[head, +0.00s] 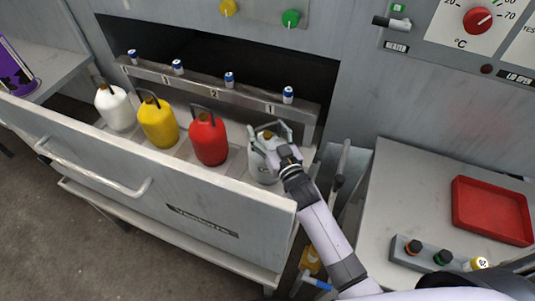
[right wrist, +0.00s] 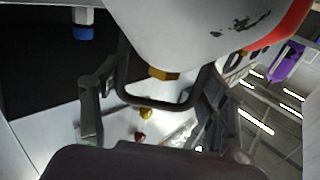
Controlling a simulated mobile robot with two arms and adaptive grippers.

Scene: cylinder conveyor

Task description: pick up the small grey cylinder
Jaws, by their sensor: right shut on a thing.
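The small grey cylinder (head: 261,167), with a dark handle and a brass valve, is upright in the rightmost place of the pulled-out drawer. My right gripper (head: 270,132) is at its top and shut on its handle. In the right wrist view the cylinder's body (right wrist: 185,28) fills the upper middle, with the handle (right wrist: 158,102) between the fingers (right wrist: 150,112). I cannot tell whether its base is lifted, as my wrist and the drawer front cover part of it. My left gripper is not in view.
A red cylinder (head: 208,140) stands just left, then a yellow (head: 158,124) and a white one (head: 114,108). A numbered rail with blue-white connectors (head: 229,80) runs behind. The drawer front (head: 150,185) rises before them. A red tray (head: 492,211) lies on the right-hand worktop.

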